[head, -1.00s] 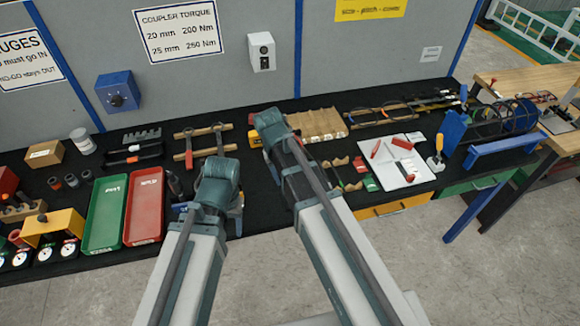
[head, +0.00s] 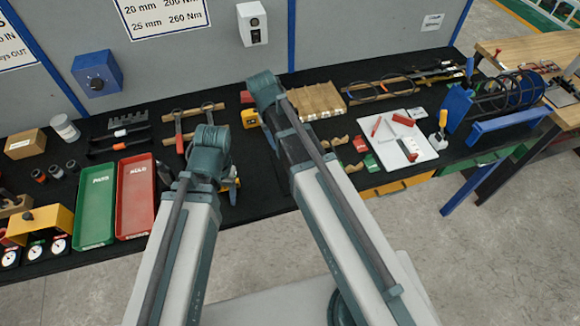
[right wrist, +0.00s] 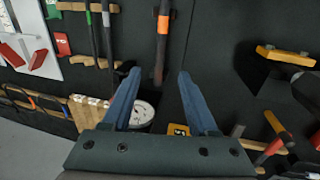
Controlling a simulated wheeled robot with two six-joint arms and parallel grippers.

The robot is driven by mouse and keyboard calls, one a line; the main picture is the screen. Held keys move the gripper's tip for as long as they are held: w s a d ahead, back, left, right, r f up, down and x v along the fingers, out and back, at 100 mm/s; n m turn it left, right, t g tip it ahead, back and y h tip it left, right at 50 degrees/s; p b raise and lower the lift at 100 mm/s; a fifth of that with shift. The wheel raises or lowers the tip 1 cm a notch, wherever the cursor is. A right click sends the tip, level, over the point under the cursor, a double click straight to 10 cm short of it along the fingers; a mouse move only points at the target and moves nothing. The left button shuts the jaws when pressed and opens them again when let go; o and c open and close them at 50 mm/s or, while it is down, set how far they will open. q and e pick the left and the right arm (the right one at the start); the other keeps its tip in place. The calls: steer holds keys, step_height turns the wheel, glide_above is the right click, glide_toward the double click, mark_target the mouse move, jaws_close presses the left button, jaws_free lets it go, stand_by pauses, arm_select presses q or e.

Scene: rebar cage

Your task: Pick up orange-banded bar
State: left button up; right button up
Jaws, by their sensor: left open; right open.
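The orange-banded bar (right wrist: 162,38) is a dark bar with an orange band, on the black bench top in the right wrist view. Its near end lies ahead of and between the two blue fingers of my right gripper (right wrist: 158,72). That gripper is open with nothing between its fingertips. In the head view the bar cannot be picked out, as my right arm covers that part of the bench. My left gripper (head: 233,186) is open over the bench, right of the red tray, and mostly hidden behind its own arm.
Other bars lie on wooden rests (right wrist: 75,7) to the left in the right wrist view. A white board (head: 403,140), a red tray (head: 135,195) and a green tray (head: 95,205) lie on the bench. A rebar cage (head: 505,92) stands at the right. A grey wall stands behind.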

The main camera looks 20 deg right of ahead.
arm_select(q)
step_height(320, 180, down, 6)
steer(key=b, duration=0.4)
steer(key=shift+r+b, duration=0.1)
steer(key=shift+b, duration=0.25)
arm_select(e)
steer(key=f, duration=0.3)
steer(key=d+f, duration=0.1)
steer(key=f, duration=0.1)
steer(key=shift+f, duration=0.4)
steer(key=shift+f, duration=0.1)
arm_select(q)
step_height(320, 180, down, 5)
steer(key=b, duration=0.5)
arm_select(e)
steer(key=f, duration=0.2)
steer(key=d+f, duration=0.1)
steer(key=f, duration=0.2)
jaws_close()
